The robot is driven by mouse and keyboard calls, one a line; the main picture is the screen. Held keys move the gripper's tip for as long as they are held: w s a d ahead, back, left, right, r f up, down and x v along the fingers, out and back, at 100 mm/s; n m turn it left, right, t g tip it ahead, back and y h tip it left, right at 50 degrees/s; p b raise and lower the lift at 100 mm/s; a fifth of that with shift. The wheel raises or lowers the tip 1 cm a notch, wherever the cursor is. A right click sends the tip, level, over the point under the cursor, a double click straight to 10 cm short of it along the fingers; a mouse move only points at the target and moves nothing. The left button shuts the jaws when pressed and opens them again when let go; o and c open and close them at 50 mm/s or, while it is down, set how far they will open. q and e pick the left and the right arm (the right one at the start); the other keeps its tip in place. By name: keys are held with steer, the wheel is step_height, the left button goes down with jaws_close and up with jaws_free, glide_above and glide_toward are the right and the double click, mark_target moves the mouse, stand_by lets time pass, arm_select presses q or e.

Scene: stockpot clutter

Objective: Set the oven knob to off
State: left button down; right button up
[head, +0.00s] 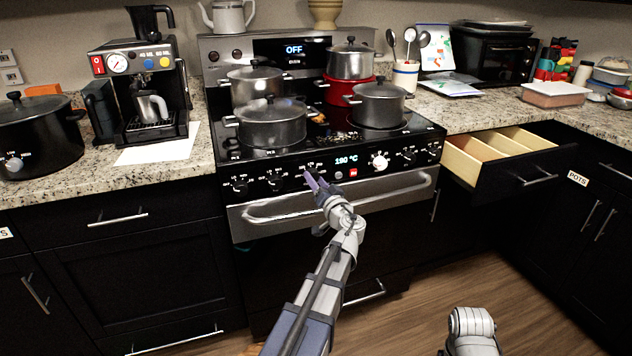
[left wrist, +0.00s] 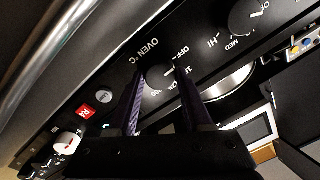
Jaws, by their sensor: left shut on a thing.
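The black oven knob (left wrist: 159,77) sits on the stove's front panel (head: 262,184). The left wrist view shows "OVEN °C" and "OFF" printed around it, and a white mark on its face pointing toward the right, near the "OFF" side; its exact setting is hard to read. My left gripper (head: 314,181) reaches the panel from below. In the left wrist view its two purple fingers (left wrist: 158,92) stand on either side of the knob, shut on it. In the head view the gripper largely hides the knob.
Several pots, including a front left pot (head: 272,126), stand on the cooktop. The back display (head: 293,50) reads "OFF"; a panel display (head: 346,160) shows a temperature. A red button (head: 354,173) and white knob (head: 380,162) lie right. The oven handle (head: 270,213) runs below. An open drawer (head: 515,170) juts out right.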

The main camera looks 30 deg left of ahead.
arm_select(q)
steer(key=shift+c, duration=1.6)
jaws_free()
steer(key=shift+s, duration=0.1)
steer(key=v, duration=0.7)
steer(key=shift+s+d, duration=0.2)
steer(key=shift+d, duration=0.15)
